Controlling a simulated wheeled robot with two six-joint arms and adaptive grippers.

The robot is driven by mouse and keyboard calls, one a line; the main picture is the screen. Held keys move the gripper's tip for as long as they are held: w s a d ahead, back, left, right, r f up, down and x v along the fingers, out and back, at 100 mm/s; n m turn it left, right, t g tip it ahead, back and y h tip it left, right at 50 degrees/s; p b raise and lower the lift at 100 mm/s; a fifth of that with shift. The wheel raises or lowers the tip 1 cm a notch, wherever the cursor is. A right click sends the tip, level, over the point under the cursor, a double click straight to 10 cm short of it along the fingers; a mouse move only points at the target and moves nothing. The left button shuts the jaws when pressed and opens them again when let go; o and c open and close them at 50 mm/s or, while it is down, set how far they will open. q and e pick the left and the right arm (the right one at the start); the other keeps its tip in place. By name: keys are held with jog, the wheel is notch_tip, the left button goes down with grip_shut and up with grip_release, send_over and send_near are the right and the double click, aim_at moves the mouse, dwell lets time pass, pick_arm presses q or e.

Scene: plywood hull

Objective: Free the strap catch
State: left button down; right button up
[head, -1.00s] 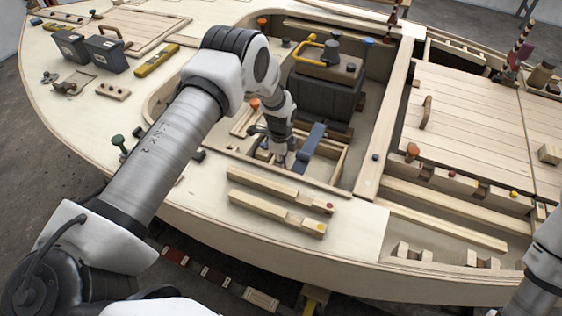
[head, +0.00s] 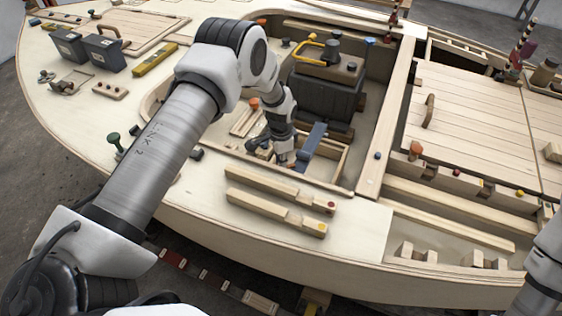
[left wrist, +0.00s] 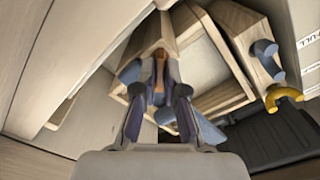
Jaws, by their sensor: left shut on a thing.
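My left gripper (head: 284,158) reaches down into the open well, at the near end of a blue strap (head: 312,140). In the left wrist view its fingers (left wrist: 160,112) are closed around a small orange-brown piece, which looks like the strap catch (left wrist: 158,88). Blue-grey strap parts (left wrist: 205,130) show beside the fingers, next to a wooden frame (left wrist: 150,35). The fingers and wrist hide much of the catch, so I cannot tell whether it is latched. My right arm shows at the right edge; its gripper is out of view.
A dark battery-like box (head: 325,95) with a yellow handle (head: 308,55) stands behind the strap in the well. Two wooden bars (head: 270,208) lie on the near deck. A slatted hatch (head: 470,120) lies to the right. Wooden walls stand close around my left gripper.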

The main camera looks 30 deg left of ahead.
pick_arm(q)
jog(key=shift+n, duration=0.6)
jog(key=shift+s+f, duration=0.1)
jog(key=c, duration=1.2)
grip_release()
jog(key=shift+c, duration=0.2)
notch_tip(320, 180, up, 12)
